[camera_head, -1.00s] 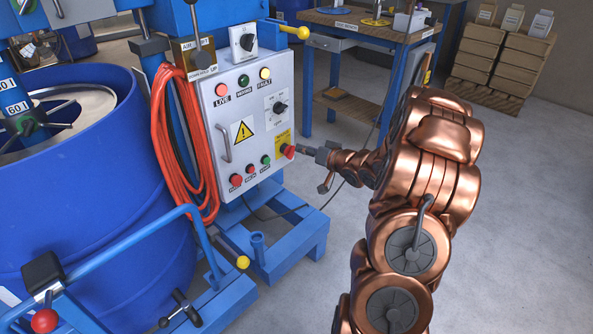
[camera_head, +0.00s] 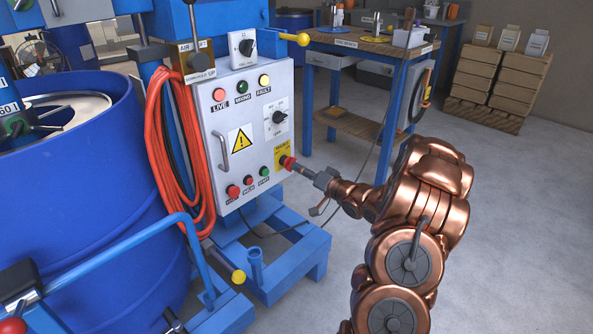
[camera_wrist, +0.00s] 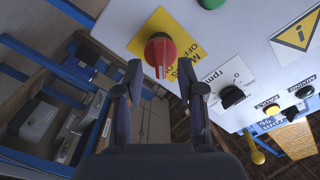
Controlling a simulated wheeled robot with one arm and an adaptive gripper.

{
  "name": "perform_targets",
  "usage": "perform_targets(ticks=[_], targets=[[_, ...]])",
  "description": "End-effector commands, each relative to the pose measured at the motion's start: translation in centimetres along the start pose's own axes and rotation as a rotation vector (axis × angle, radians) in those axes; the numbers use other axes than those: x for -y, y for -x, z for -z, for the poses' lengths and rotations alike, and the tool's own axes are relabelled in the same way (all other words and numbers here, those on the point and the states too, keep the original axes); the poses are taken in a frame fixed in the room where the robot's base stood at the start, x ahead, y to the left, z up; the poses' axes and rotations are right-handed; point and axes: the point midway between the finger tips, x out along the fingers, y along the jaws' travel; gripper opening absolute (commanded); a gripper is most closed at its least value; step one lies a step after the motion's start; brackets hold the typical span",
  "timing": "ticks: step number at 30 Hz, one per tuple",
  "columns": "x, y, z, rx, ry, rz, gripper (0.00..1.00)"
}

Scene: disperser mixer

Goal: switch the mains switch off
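The mains switch (camera_head: 286,161) is a red rotary knob on a yellow plate at the lower right of the grey control cabinet's front. In the wrist view the red knob (camera_wrist: 160,52) has a pale mark pointing down the picture, and its yellow plate (camera_wrist: 150,30) shows part of "MAINS" and "OFF". In the head view my gripper (camera_head: 297,167) reaches the switch from the right. Whether the fingertips touch the knob cannot be told.
The control cabinet (camera_head: 215,130) also carries lamps, push buttons and a speed dial (camera_head: 278,117). An orange hose (camera_head: 170,150) hangs at its left, next to a blue drum (camera_head: 90,190). A workbench (camera_head: 350,45) stands behind.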

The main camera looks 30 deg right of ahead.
Motion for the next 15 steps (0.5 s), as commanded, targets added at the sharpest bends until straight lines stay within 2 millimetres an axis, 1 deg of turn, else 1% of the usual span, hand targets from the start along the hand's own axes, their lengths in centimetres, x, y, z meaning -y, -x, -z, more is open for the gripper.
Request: perform_targets(ticks=[1, 6, 15], targets=[[0.0, -0.6, -0.1, 0.001, 0.001, 0.002, 0.39], [0.0, -1.8, -0.1, 0.001, 0.003, 0.003, 0.39], [0.1, -2.2, 0.0, 0.0, 0.002, 0.001, 0.39]])
